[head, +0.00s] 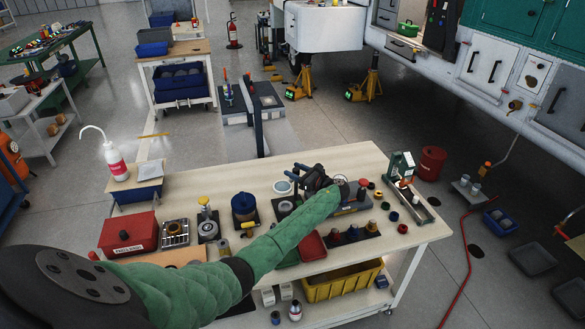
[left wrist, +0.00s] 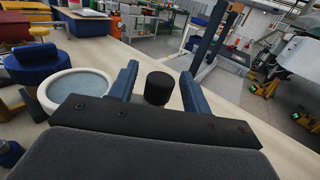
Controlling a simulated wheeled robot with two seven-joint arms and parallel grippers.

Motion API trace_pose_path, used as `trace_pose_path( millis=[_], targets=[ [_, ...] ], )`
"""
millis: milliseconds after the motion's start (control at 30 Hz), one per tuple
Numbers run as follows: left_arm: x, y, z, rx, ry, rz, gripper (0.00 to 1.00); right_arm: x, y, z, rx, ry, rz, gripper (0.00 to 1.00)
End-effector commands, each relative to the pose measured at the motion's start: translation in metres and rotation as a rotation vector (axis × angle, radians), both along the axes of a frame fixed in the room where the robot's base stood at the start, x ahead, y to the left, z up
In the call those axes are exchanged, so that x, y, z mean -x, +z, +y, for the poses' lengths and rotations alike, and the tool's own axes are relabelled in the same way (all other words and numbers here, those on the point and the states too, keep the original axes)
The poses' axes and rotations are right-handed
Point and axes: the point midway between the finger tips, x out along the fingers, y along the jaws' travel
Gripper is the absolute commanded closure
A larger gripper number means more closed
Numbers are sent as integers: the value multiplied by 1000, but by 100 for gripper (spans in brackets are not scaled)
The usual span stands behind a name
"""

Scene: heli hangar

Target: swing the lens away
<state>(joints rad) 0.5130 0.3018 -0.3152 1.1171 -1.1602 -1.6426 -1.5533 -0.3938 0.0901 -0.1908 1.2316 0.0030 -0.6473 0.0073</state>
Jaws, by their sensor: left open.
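The lens (head: 282,187) is a round pale-blue glass in a white ring above the workbench. It also shows in the left wrist view (left wrist: 75,88), left of my fingers. My left gripper (head: 300,172) is at the lens's right in the head view, its jaws dark and small there. In the left wrist view my left gripper (left wrist: 158,85) has its two blue fingers apart, with a black cylindrical knob (left wrist: 157,90) showing between them. I cannot tell whether a finger touches the knob. How the knob joins the lens is hidden. My right gripper is in neither view.
The wooden bench top (head: 345,160) is clear behind the gripper. A blue spool (head: 244,207) and other fixtures stand left of the lens. A red box (head: 129,233) is at the front left. A metal rail fixture (head: 410,195) and small coloured parts stand at the right.

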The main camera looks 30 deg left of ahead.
Motion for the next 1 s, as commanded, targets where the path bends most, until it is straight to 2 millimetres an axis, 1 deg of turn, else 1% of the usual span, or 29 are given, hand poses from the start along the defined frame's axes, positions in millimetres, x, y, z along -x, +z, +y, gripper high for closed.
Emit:
trace_pose_path(
  millis=[100,200,500,567,700,733,767,1000],
  targets=[
    [0,1,10,0,1,2,52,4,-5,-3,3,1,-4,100],
    [-1,0,14,0,0,1,52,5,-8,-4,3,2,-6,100],
    [-1,-1,15,0,0,0,52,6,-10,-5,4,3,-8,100],
    [-1,-1,15,0,0,0,63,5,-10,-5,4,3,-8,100],
    [-1,-1,15,0,0,0,91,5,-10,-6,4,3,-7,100],
    [-1,-1,15,0,0,0,97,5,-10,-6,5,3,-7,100],
    [-1,-1,15,0,0,0,100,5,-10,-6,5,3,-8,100],
    [-3,-1,15,0,-10,0,100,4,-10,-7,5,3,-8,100]
  ],
)
